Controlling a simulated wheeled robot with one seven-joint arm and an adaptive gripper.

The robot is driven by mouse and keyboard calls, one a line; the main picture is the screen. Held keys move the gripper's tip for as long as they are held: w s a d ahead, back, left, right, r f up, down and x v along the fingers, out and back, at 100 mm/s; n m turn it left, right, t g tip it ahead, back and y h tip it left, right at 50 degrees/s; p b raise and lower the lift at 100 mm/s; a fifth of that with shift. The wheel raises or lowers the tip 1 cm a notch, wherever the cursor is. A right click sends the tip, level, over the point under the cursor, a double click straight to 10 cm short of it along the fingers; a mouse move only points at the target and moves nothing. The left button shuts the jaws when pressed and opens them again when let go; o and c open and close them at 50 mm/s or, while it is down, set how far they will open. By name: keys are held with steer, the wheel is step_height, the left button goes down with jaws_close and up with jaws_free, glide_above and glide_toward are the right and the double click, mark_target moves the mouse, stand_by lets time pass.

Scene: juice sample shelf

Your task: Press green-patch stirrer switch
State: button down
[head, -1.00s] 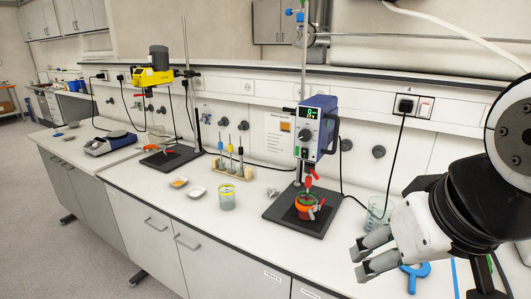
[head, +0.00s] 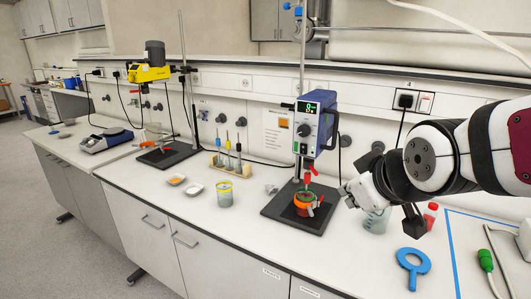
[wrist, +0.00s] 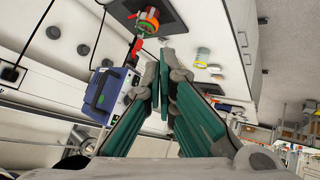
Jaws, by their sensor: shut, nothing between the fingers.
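The blue and white overhead stirrer (head: 314,128) hangs on a stand above the bench, with a lit green display and a dark round knob on its front. The stirrer also shows at the left in the wrist view (wrist: 115,92). Under it a red and green-banded vessel (head: 304,203) stands on the black base plate (head: 275,212). My gripper (head: 347,194) is shut and empty, right of the vessel and lower than the stirrer, apart from both. In the wrist view the fingers (wrist: 163,62) meet.
A glass beaker (head: 376,222) stands just below my wrist. A yellow-rimmed beaker (head: 225,194) stands left of the plate. The front bench edge between is clear.

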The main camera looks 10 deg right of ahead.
steer(key=w+a+f+n+t+y+b, duration=0.1)
steer(key=w+f+n+t, duration=0.2)
steer(key=w+n, duration=0.5)
steer(key=w+a+f+n+t+y+b, duration=0.1)
steer(key=w+f+n+t+y, duration=0.1)
steer(key=w+n+t, duration=0.4)
steer(key=w+f+n, duration=0.1)
steer(key=w+n, duration=0.1)
steer(key=w, duration=0.1)
steer(key=shift+w+a+f, duration=0.2)
steer(key=shift+a+f, duration=0.05)
steer(key=shift+f, duration=0.1)
steer(key=b, duration=0.7)
glide_toward(304, 149)
steer(key=w+a+r, duration=0.1)
steer(key=w+a, duration=0.3)
steer(key=w, duration=0.1)
steer(key=shift+w+d+r+p, duration=0.2)
steer(key=shift+w+d+p, duration=0.2)
steer(key=shift+w, duration=0.2)
